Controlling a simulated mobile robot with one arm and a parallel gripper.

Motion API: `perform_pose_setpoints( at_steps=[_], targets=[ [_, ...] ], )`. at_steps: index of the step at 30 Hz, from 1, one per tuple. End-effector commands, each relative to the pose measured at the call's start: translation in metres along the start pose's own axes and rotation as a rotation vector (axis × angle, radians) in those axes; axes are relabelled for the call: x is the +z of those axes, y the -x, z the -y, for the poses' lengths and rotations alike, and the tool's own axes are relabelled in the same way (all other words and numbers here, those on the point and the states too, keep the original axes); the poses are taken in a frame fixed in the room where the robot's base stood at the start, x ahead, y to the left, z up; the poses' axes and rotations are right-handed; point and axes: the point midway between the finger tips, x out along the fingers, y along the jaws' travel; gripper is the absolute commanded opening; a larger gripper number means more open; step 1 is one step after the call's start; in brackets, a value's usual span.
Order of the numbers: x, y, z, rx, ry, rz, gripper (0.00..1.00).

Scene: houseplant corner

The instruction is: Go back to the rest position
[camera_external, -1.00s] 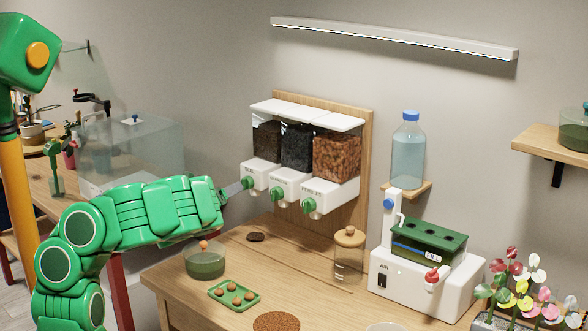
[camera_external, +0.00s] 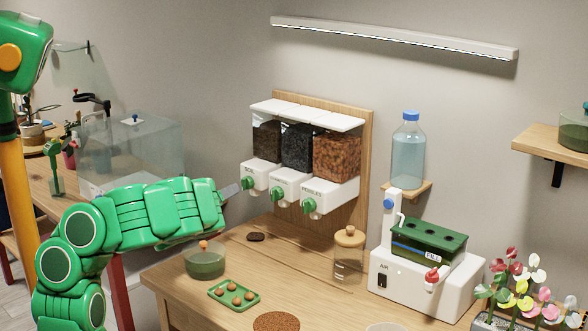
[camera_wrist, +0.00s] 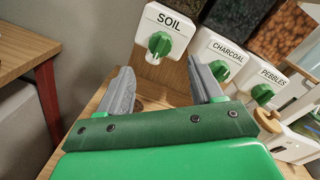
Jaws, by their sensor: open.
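My gripper (camera_wrist: 165,92) is open and empty in the wrist view, its two grey fingers apart below the white SOIL dispenser outlet (camera_wrist: 167,32) with its green knob. In the external view my gripper (camera_external: 232,190) is at the end of my green arm, just left of the SOIL knob (camera_external: 248,182), seen side-on. I cannot tell there whether it touches the knob; in the wrist view the knob (camera_wrist: 159,43) is beyond the fingertips and clear of them. The CHARCOAL (camera_wrist: 220,70) and PEBBLES (camera_wrist: 262,93) knobs are to the right.
The wooden bench (camera_external: 310,265) holds a green-based jar (camera_external: 205,262), a green tray of balls (camera_external: 232,294), a brown round mat (camera_external: 277,322), a corked jar (camera_external: 348,262) and the white AIR machine (camera_external: 425,290). A glass tank (camera_external: 130,150) stands behind my arm.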

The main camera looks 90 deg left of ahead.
Motion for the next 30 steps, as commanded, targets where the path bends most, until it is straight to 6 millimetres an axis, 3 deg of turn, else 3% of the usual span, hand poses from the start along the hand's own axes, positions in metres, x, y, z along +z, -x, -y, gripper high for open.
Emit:
perform_pose_setpoints(
  at_steps=[5, 16, 23, 30],
  targets=[
    [0.006, -0.003, 0.013, 0.038, 0.058, 0.019, 0.66],
    [0.019, 0.006, 0.073, 0.236, 0.412, 0.1, 0.66],
    [0.005, 0.03, 0.11, 0.368, 0.663, 0.124, 0.66],
    [-0.025, 0.068, 0.15, 0.52, 0.922, 0.117, 0.66]
  ],
)
